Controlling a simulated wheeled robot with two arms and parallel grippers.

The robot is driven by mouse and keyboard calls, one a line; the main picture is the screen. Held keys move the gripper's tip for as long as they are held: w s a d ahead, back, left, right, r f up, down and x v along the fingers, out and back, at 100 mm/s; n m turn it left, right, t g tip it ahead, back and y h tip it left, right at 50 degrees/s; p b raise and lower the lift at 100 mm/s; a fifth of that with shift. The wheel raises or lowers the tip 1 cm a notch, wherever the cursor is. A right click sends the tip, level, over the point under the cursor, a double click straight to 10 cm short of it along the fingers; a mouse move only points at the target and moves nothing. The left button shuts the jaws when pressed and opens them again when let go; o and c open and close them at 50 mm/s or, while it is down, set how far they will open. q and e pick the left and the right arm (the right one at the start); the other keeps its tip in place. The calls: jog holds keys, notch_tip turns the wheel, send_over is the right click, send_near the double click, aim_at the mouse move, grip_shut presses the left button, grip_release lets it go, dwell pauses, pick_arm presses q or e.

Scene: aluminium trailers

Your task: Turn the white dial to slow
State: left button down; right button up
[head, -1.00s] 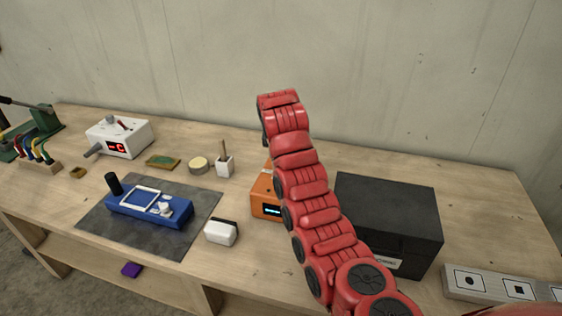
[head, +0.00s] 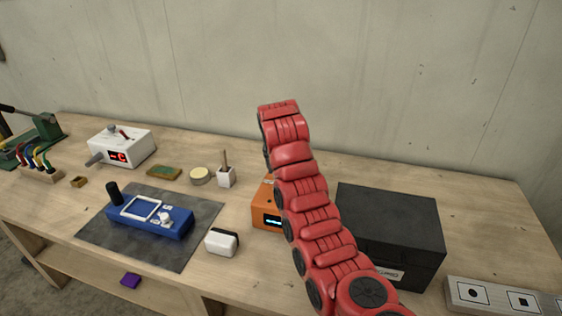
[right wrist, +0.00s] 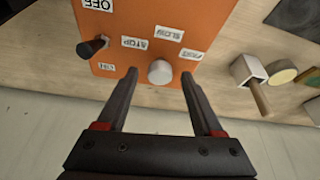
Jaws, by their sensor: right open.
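The white dial (right wrist: 160,72) is a round knob on the face of an orange box (right wrist: 120,22) in the right wrist view. STOP, SLOW (right wrist: 169,33) and FAST labels sit around it. No pointer mark is clear, so I cannot tell its setting. My right gripper (right wrist: 160,78) is open, one finger on each side of the dial; contact is not clear. In the head view the orange box (head: 265,217) is partly behind my red right arm, which hides the dial and right gripper. My left gripper is not in view.
A black lever (right wrist: 92,47) stands beside the dial near OFF and ON labels. A black case (head: 390,225) is right of the arm.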

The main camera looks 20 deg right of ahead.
jog(key=p+v, duration=0.2)
jog(key=v, duration=0.1)
jog(key=shift+d+r, duration=0.1)
jog(key=shift+r, duration=0.2)
jog(key=p+v, duration=0.2)
jog(key=v, duration=1.1)
jog(key=shift+s+r+p, duration=0.25)
jog(key=shift+r+p, duration=0.05)
jog(key=shift+p, duration=0.1)
